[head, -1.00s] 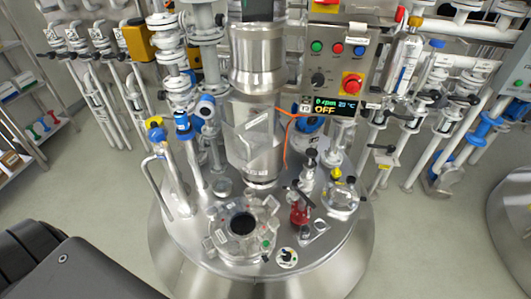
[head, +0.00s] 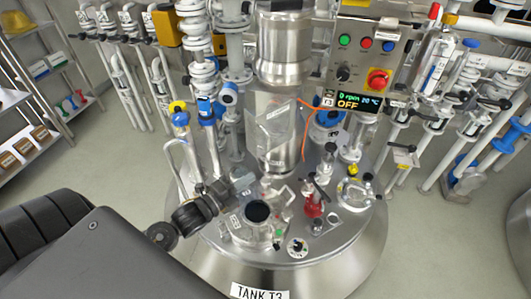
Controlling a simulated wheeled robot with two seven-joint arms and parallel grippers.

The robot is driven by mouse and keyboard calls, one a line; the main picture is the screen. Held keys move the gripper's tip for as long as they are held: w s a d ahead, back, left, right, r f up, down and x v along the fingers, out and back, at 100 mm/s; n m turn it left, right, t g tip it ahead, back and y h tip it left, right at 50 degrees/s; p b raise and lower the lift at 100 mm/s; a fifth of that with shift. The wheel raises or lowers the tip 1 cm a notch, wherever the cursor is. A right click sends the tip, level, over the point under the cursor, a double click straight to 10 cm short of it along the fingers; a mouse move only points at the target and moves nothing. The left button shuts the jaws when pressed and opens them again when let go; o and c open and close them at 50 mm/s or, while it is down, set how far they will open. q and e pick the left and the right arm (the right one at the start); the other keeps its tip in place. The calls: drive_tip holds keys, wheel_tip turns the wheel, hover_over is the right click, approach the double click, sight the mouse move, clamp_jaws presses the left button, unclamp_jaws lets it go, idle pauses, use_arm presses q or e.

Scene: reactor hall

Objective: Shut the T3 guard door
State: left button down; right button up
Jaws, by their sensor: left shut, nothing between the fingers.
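Tank T3 (head: 350,258) stands in the middle of the head view, with its name plate (head: 260,292) at the front. A clear guard door (head: 272,125) with a small label shows at the steel drive column above the tank lid. Its clear edges are faint, and I cannot tell how far it stands from its frame. My left gripper (head: 241,182) is shut and empty, low over the left part of the lid. It is left of and below the guard, apart from it as far as I can see. My right gripper is out of view.
An open round port (head: 258,211) sits on the lid just right of my left gripper. A red-bodied valve (head: 314,205) and a sight glass (head: 355,193) stand on the right. A control panel (head: 366,60) reads OFF. Blue-topped pipes (head: 181,120) rise behind the gripper.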

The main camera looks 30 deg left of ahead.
use_arm(q)
drive_tip(key=w+p, duration=0.3)
drive_tip(key=w, duration=0.8)
drive_tip(key=shift+w+a+r+m, duration=0.15)
drive_tip(key=shift+w+r+m, duration=0.2)
drive_tip(key=shift+r, duration=0.1)
drive_tip(key=shift+a, duration=0.1)
